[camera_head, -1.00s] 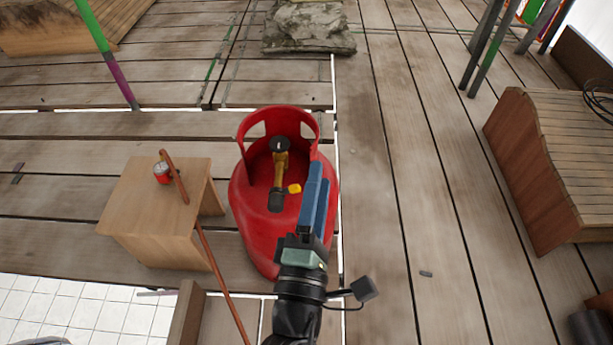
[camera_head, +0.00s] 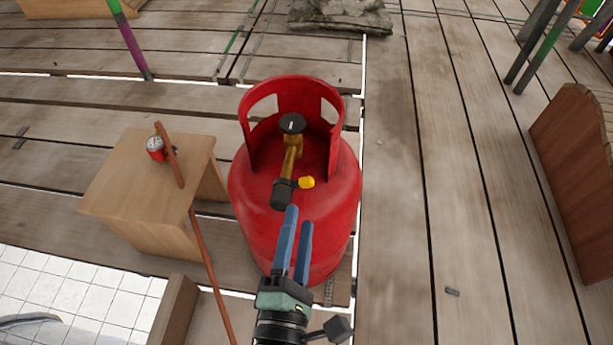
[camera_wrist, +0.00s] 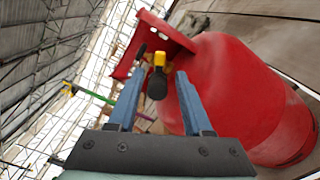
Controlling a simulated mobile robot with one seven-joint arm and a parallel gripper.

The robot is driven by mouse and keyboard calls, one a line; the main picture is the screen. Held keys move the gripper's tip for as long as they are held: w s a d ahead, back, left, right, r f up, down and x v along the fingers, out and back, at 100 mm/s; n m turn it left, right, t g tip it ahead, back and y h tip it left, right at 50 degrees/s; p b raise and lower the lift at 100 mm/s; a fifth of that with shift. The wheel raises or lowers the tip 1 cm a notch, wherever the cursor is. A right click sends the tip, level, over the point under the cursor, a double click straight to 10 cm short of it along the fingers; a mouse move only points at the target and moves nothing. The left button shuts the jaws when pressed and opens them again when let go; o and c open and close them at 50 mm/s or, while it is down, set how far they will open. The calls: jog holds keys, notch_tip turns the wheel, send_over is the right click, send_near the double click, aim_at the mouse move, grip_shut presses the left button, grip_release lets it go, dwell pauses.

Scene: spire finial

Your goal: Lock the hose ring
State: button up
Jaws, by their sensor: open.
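A red gas cylinder (camera_head: 325,215) stands upright on the planks, with a collar around its top. Inside the collar is a brass valve (camera_head: 290,160) with a black knob on top and a black end piece (camera_head: 281,194) towards me; this dark end also shows in the wrist view (camera_wrist: 157,86). A yellow piece (camera_head: 306,182) sticks out beside the end piece. I cannot tell which part is the hose ring. My gripper (camera_head: 299,216) is open and empty, its blue fingers just on the near side of the end piece. In the wrist view the end piece appears between the fingers; contact is unclear.
A wooden stool (camera_head: 135,190) stands left of the cylinder, with a red gauge-like part (camera_head: 156,148) and a reddish-brown hose (camera_head: 210,270) hanging down from it. A wooden bench (camera_head: 578,170) is at the right. Planks between cylinder and bench are mostly clear.

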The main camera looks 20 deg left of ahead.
aim_at(306, 186)
jog(key=p+x, duration=0.1)
jog(key=x, duration=0.8)
grip_shut()
